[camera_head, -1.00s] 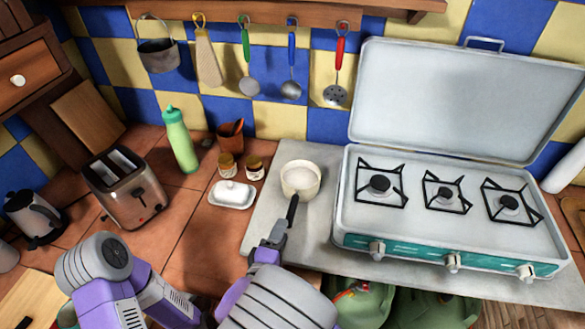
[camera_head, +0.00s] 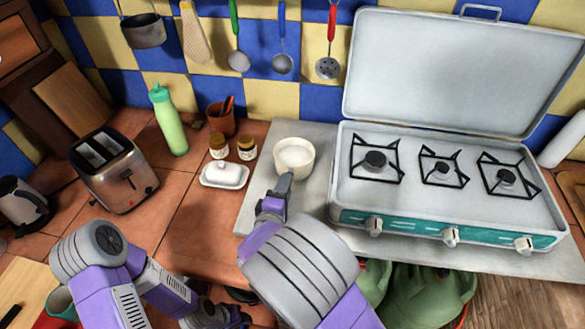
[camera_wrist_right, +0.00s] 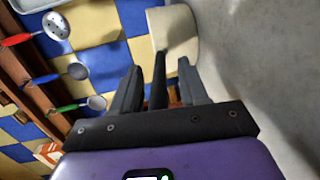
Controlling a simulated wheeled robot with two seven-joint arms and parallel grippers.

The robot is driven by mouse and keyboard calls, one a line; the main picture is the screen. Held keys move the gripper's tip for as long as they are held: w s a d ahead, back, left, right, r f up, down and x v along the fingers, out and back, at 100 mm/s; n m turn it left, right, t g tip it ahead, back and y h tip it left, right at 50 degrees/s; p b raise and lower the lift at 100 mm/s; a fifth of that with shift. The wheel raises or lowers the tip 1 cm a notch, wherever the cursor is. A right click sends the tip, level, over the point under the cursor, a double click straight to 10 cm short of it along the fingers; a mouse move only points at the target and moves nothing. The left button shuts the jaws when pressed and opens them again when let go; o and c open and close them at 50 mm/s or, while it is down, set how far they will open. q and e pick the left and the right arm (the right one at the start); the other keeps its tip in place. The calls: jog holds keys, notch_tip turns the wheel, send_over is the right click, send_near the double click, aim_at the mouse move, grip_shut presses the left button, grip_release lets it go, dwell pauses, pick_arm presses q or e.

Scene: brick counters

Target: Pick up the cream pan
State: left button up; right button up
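The cream pan (camera_head: 294,158) stands on the grey slab left of the stove in the head view. It is a small round pan with a pale inside. In the right wrist view its cream body (camera_wrist_right: 174,30) is at the top, and its dark handle (camera_wrist_right: 160,75) runs down between the fingers. My right gripper (camera_head: 280,190) is at the handle, close to the pan's body. In the wrist view the right gripper (camera_wrist_right: 160,72) is open, with a finger on each side of the handle and gaps visible.
The stove (camera_head: 450,185) with its raised lid is close right of the pan. A white butter dish (camera_head: 224,175), two small jars (camera_head: 247,149), a brown pot (camera_head: 221,119), a green bottle (camera_head: 168,120) and a toaster (camera_head: 113,170) stand to the left. Utensils hang behind.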

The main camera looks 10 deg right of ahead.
grip_shut()
